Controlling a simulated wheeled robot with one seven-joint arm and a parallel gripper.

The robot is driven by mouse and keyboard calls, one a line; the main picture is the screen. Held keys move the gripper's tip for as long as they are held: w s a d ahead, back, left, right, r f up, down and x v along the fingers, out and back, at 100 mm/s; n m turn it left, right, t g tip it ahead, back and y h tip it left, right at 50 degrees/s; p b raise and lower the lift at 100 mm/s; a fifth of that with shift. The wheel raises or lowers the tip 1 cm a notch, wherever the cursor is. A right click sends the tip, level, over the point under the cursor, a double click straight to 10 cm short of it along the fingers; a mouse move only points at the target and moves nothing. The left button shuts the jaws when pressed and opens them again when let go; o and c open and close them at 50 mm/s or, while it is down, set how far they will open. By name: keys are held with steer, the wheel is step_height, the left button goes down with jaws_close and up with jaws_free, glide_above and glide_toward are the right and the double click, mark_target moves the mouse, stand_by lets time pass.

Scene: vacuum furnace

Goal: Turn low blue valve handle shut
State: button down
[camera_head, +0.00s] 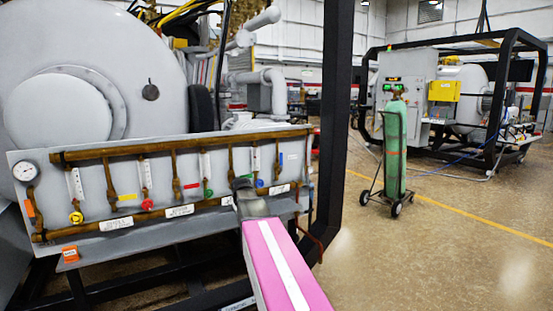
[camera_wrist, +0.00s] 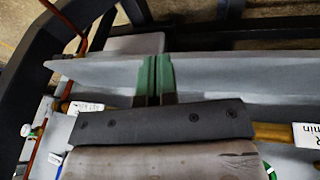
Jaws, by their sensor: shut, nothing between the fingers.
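The low blue valve handle (camera_head: 259,183) is a small blue knob on the grey gas panel (camera_head: 100,221), low on the right part in the head view. My gripper (camera_head: 240,182) is in front of the panel, just left of the blue handle in the picture and partly over the pipework. In the wrist view my gripper (camera_wrist: 157,78) shows two green fingers close together, shut with nothing between them. They lie over the grey ledge.
A red knob (camera_head: 147,204), a yellow knob (camera_head: 76,217) and a gauge (camera_head: 25,171) are on the panel. A black frame post (camera_head: 330,130) stands right of it. A green gas cylinder (camera_head: 395,145) on a cart stands on open floor at right.

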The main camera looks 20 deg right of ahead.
steer(key=w+d+r+t+h, duration=0.1)
steer(key=w+d+r, duration=0.4)
steer(key=r, duration=0.3)
steer(key=w+d+r+h, duration=0.1)
steer(key=w+d+r, duration=0.35)
steer(key=r, duration=0.35)
steer(key=t+h, duration=0.1)
glide_toward(281, 163)
step_height(281, 163, up, 4)
steer(key=s+a, duration=0.1)
steer(key=a, duration=0.2)
steer(key=shift+f, duration=0.1)
steer(key=x, duration=1)
steer(key=shift+d, duration=0.1)
